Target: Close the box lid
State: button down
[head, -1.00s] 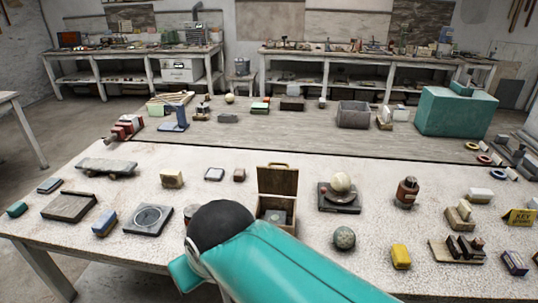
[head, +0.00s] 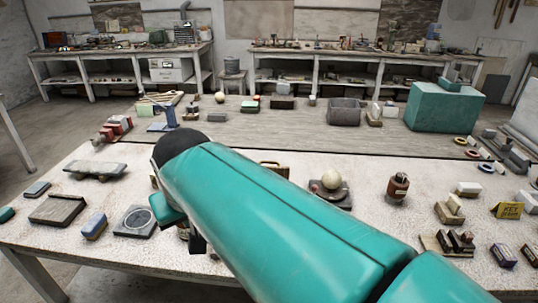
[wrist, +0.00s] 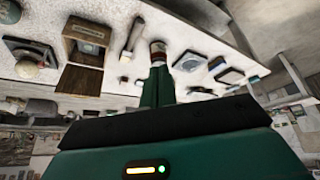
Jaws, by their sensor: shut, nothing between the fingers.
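The small wooden box (wrist: 82,48) shows upside down in the wrist view, left of my gripper and apart from it. Its lid (wrist: 79,78) stands open, and a grey item lies inside. In the head view my teal arm hides the box; only the top edge of the raised lid (head: 272,167) shows above the arm. My gripper (wrist: 158,68) is shut and empty in the wrist view, its green fingers together over the table. In the head view its dark fingers (head: 197,243) show partly below the arm's end.
A pale ball on a dark stand (head: 331,181) is right of the box. A brown bottle (head: 398,187) stands further right. A dial plate (head: 136,221) and a blue block (head: 95,226) lie left of my gripper. A striped jar (wrist: 158,48) is just beyond the fingers.

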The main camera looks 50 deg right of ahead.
jog(key=w+d+r+m+g+h, duration=0.1)
jog(key=w+d+m, duration=0.1)
jog(key=w+d, duration=0.45)
jog(key=w+d+r+m, duration=0.1)
jog(key=w+d+m, duration=0.15)
jog(key=d, duration=0.75)
jog(key=w+d+r+m+g+h, duration=0.1)
jog(key=w+d+m, duration=0.1)
jog(key=w+d, duration=0.5)
jog(key=s+d+f+m, duration=0.2)
jog(key=d, duration=1.1)
notch_tip(320, 180, down, 10)
jog(key=shift+a+r+g, duration=0.15)
jog(key=shift+a+g, duration=0.2)
jog(key=shift+g, duration=0.05)
jog(key=shift+s+a+r, duration=0.1)
jog(key=shift+s+a, duration=0.1)
